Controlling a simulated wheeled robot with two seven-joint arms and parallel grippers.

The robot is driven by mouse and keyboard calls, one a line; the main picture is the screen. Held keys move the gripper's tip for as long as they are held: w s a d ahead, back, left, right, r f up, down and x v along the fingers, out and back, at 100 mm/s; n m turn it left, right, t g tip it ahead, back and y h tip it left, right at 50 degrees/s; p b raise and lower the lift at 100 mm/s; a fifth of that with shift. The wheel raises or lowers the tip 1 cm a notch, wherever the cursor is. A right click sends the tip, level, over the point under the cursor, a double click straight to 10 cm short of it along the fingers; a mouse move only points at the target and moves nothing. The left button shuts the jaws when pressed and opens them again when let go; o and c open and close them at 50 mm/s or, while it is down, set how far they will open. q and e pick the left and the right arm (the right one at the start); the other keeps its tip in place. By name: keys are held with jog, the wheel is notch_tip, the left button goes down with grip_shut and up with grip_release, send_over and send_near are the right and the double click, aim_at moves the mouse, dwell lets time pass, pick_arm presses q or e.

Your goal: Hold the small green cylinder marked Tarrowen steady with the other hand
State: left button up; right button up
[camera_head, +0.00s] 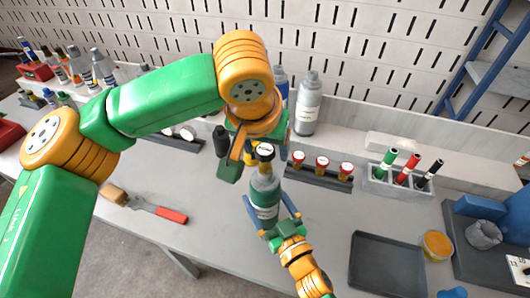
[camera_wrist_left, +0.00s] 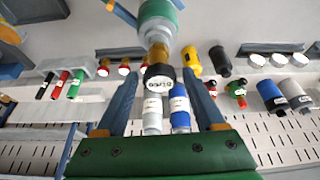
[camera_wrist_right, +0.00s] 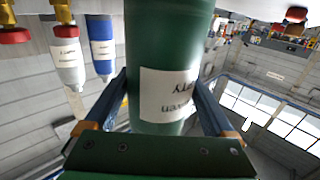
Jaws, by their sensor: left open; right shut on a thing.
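A green bottle-shaped cylinder (camera_head: 265,190) with a white label, narrow neck and black cap (camera_head: 265,150) is held up over the bench in the head view. My right gripper (camera_head: 270,205) is shut on its body from the front. The right wrist view shows the green body (camera_wrist_right: 165,50) between the fingers, its label upside down and only partly readable. My left gripper (camera_head: 258,152) is open at the cap end. In the left wrist view the black cap (camera_wrist_left: 158,78) shows between the open fingers, with the green body (camera_wrist_left: 158,14) beyond it.
A grey bottle (camera_head: 307,105) stands behind. Red-capped vials (camera_head: 322,163) sit in a rack, and a white holder (camera_head: 397,181) bears several markers. A dark tray (camera_head: 386,264) lies at front right. A red-handled brush (camera_head: 150,207) lies left; bench between is clear.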

pick_arm(q)
jog(key=m+h, duration=0.1)
jog(key=m, duration=0.4)
jog(key=shift+g+h, duration=0.3)
jog(key=shift+h, duration=0.1)
jog(key=shift+f, duration=1.3)
grip_shut()
jog(key=n, duration=0.2)
jog(key=n+y, duration=0.1)
jog(key=n, duration=0.1)
jog(key=shift+n+t+y, duration=0.3)
jog(key=shift+t, duration=0.1)
jog(key=shift+n+y, duration=0.4)
jog(key=shift+n, duration=0.3)
